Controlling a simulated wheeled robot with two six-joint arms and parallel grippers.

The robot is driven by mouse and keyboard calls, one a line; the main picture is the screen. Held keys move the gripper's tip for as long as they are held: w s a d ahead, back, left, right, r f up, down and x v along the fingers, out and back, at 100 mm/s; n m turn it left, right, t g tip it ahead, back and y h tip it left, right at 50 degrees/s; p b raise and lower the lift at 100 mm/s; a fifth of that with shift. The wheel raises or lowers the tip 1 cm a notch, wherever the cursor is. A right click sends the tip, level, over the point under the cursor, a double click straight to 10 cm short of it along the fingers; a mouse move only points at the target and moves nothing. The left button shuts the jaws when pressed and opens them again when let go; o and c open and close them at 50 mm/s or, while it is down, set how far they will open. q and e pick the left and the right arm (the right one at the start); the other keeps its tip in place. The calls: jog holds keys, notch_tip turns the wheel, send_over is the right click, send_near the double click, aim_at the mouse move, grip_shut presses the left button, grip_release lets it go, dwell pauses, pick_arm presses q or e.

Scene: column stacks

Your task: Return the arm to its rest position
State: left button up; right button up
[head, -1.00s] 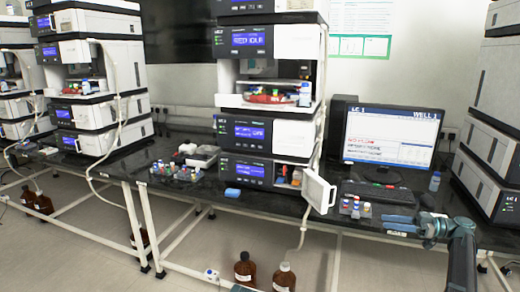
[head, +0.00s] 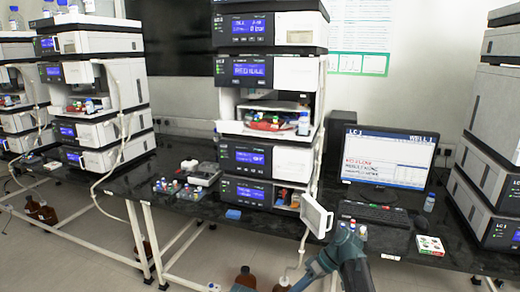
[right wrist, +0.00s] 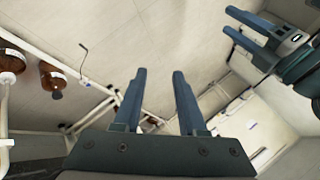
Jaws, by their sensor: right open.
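My right arm (head: 345,250) shows at the bottom of the head view, in front of the bench edge, bent down to the lower left. Its gripper is out of that view. In the right wrist view my right gripper (right wrist: 159,72) is open, with two separate fingers and nothing between them, above the pale floor. My left gripper (right wrist: 230,22) shows at the top right of the right wrist view. Its fingers are apart and empty.
The dark bench (head: 205,207) carries instrument stacks. An open white door (head: 316,215) stands close to my right arm. A small white box with coloured marks (head: 430,245) lies at the bench front. Brown bottles (head: 245,279) stand below the bench.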

pick_arm(q)
notch_tip(320, 180, up, 11)
jog(key=p, duration=0.9)
pick_arm(e)
jog(key=s+a+r+m+h, duration=0.2)
jog(key=s+h, duration=0.2)
jog(key=s, duration=0.4)
jog(key=s+a+r+m+t+h, duration=0.1)
jog(key=s+a+r+m+h, duration=0.1)
jog(key=s+h, duration=0.3)
jog(key=s+r, duration=0.1)
jog(key=s, duration=0.2)
jog(key=shift+s+a+r, duration=0.2)
jog(key=shift+s+a, duration=0.1)
jog(key=shift+s, duration=0.05)
